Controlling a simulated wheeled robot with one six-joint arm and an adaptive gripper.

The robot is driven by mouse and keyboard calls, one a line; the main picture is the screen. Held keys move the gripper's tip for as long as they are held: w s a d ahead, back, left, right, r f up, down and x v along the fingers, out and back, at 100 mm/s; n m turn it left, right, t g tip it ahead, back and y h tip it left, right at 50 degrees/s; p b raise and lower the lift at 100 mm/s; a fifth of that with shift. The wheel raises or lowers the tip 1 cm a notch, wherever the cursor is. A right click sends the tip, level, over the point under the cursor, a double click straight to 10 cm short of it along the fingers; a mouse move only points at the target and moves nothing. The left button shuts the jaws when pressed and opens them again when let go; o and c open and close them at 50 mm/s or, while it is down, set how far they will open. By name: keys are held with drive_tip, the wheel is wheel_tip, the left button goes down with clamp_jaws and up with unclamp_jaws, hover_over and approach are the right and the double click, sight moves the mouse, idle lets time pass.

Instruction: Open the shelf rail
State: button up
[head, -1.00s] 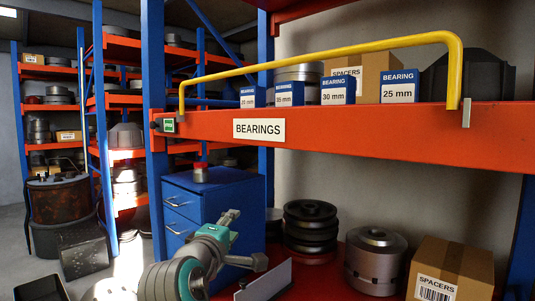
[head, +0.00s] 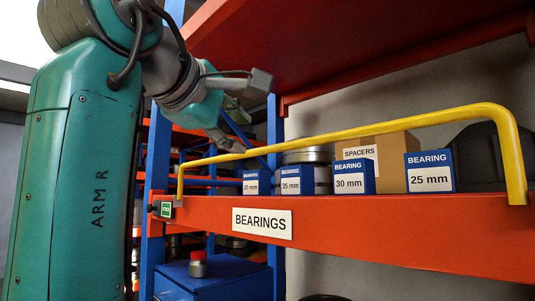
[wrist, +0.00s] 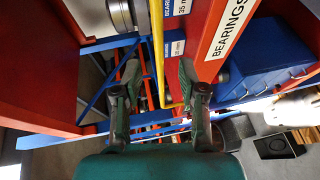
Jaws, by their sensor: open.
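The yellow shelf rail (head: 345,134) stands raised along the front of the orange shelf beam (head: 400,233), with its bent ends down at the beam. A small latch box with a green-and-white label (head: 166,209) sits at the beam's left end. My gripper (head: 234,135) is above and close to the rail's left part, pointing toward it. In the wrist view my gripper (wrist: 152,84) is open, and the yellow rail (wrist: 159,62) shows in the gap between its fingers. I cannot tell whether a finger touches the rail.
Blue bearing boxes (head: 430,172) and a spacers carton (head: 377,152) stand behind the rail. A blue upright (head: 157,180) is at left. A blue cabinet (head: 215,278) stands below, with a small red-topped container (head: 198,264) on it.

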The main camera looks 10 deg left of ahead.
sight(261, 150)
drive_tip(key=x, duration=1)
drive_tip(key=shift+w+d+r, duration=0.1)
drive_tip(key=shift+w+d, duration=0.05)
drive_tip(key=shift+w, duration=0.15)
clamp_jaws()
